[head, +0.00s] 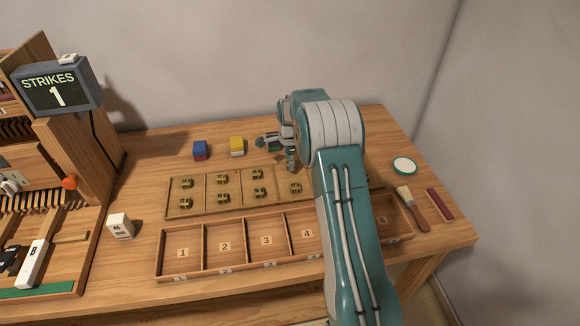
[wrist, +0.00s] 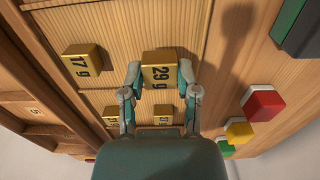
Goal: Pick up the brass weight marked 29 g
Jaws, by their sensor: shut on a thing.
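The brass weight marked 29 g (wrist: 160,62) is between the two fingers of my gripper (wrist: 160,76) in the wrist view. The fingers are shut on its sides and its marking faces the camera. In the head view my gripper (head: 278,150) is over the back edge of the weight tray (head: 240,208), partly hidden by my arm. I cannot make out the held weight there, nor tell how high it is. A brass weight marked 17 g (wrist: 82,60) lies apart from it to the left in the wrist view.
Several brass weights sit in the tray. A numbered wooden tray (head: 224,265) is in front of it. A brush (head: 412,208) and a round dish (head: 404,166) lie at right.

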